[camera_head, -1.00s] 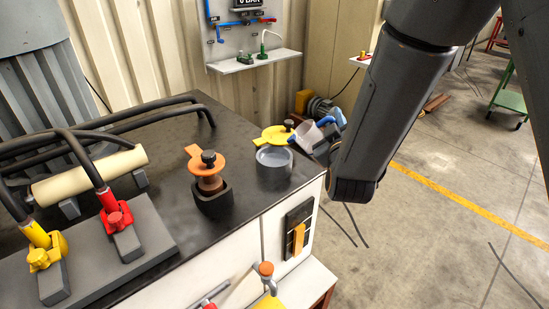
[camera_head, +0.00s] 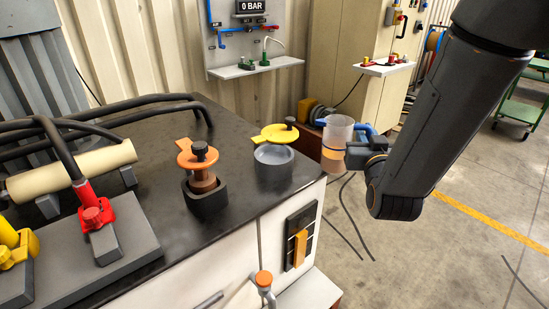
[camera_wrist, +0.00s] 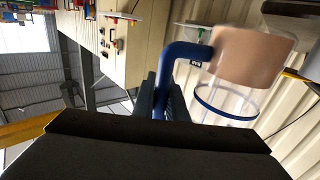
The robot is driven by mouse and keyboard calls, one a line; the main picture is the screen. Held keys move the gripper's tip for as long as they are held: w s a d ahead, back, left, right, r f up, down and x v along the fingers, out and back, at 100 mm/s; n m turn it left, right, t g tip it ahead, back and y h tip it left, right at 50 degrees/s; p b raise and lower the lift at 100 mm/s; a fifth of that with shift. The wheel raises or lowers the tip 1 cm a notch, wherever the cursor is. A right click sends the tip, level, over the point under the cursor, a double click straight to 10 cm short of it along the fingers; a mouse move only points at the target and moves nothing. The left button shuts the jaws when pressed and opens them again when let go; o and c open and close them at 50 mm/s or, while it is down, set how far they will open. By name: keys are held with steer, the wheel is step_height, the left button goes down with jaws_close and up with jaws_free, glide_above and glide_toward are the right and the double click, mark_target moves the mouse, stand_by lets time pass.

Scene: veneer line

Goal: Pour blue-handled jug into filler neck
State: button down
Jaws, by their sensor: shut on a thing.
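The clear jug (camera_head: 338,133) with a blue handle (camera_head: 366,129) stands about upright in the air, right of the machine top. My gripper (camera_head: 362,154) is shut on the handle side. In the wrist view the jug (camera_wrist: 228,103) shows a clear part with a blue ring and a beige part; I cannot tell how full it is. The open round grey filler neck (camera_head: 273,164) is on the machine's right corner, left of the jug and apart from it.
An orange-capped fitting (camera_head: 203,160) stands left of the neck on the dark machine top (camera_head: 150,185). Black hoses and red and yellow couplings (camera_head: 92,213) fill the left side. Open floor (camera_head: 440,260) lies to the right.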

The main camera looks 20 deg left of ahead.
steer(key=shift+r+p, duration=1.95)
steer(key=shift+r, duration=1.05)
steer(key=s+d+f+m+h, duration=0.2)
steer(key=d+f+h, duration=0.3)
steer(key=d+f, duration=0.3)
steer(key=s+d+f+m+h, duration=0.2)
steer(key=d+f+m+h, duration=0.3)
steer(key=d, duration=1.1)
step_height(320, 180, down, 3)
steer(key=shift+s+h, duration=0.3)
steer(key=shift+h, duration=0.1)
steer(key=shift+a, duration=0.15)
